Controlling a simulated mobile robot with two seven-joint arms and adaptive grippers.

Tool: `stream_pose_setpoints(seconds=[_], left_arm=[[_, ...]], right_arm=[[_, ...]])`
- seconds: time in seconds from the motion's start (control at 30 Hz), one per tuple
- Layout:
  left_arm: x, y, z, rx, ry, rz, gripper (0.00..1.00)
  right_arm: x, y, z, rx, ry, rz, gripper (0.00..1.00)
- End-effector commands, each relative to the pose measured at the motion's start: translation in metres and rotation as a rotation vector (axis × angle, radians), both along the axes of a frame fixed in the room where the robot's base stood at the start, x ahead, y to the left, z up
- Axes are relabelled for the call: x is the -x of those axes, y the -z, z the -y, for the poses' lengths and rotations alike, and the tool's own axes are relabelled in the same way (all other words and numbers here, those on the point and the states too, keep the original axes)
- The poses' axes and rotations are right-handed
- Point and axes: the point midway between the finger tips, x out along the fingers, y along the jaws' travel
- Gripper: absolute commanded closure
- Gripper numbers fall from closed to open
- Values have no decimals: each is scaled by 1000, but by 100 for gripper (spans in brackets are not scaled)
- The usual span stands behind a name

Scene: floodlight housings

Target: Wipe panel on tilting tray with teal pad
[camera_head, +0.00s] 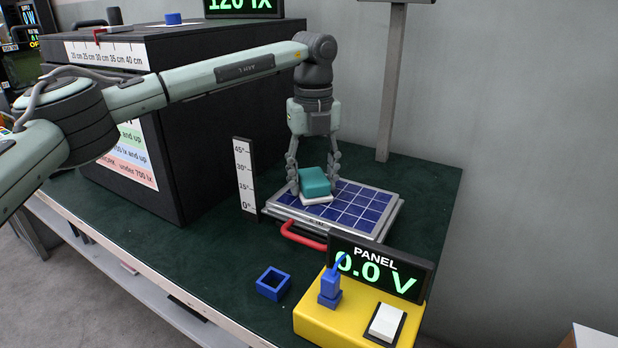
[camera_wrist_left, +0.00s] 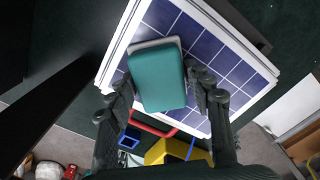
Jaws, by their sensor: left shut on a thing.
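The solar panel (camera_head: 358,207) is blue with a pale grid and lies on the tilting tray (camera_head: 385,226), which has a red handle (camera_head: 300,236) at its front. My left gripper (camera_head: 313,182) points down over the panel's left part and is shut on the teal pad (camera_head: 314,180). The pad has a white underside that appears to rest on the panel. In the left wrist view the pad (camera_wrist_left: 157,78) sits between the two fingers, over the panel (camera_wrist_left: 215,55). My right gripper is not in view.
An angle scale (camera_head: 244,178) stands left of the tray. A yellow box (camera_head: 345,325) with a "0.0 V" display (camera_head: 378,268) and a white switch stands in front. A blue square holder (camera_head: 273,283) is on the green table. A large black box (camera_head: 215,110) and a grey post (camera_head: 392,85) stand behind.

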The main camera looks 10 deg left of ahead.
Motion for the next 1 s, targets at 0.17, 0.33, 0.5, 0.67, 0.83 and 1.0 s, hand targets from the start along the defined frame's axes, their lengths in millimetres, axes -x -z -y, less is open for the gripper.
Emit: stream_pose_setpoints(seconds=[0.17,0.33,0.5,0.67,0.83,1.0], left_arm=[[-14,-2,6,-2,-2,-3,72],[-19,0,8,-1,0,-2,72],[-27,-2,12,-1,-1,-1,72],[-40,-1,17,-2,-2,-3,72],[-48,1,20,-1,-1,-2,72],[-49,2,20,-1,0,-2,72]], right_arm=[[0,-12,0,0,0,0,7],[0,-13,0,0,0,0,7],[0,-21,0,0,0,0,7],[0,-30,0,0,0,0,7],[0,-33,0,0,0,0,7],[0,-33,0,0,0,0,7]])
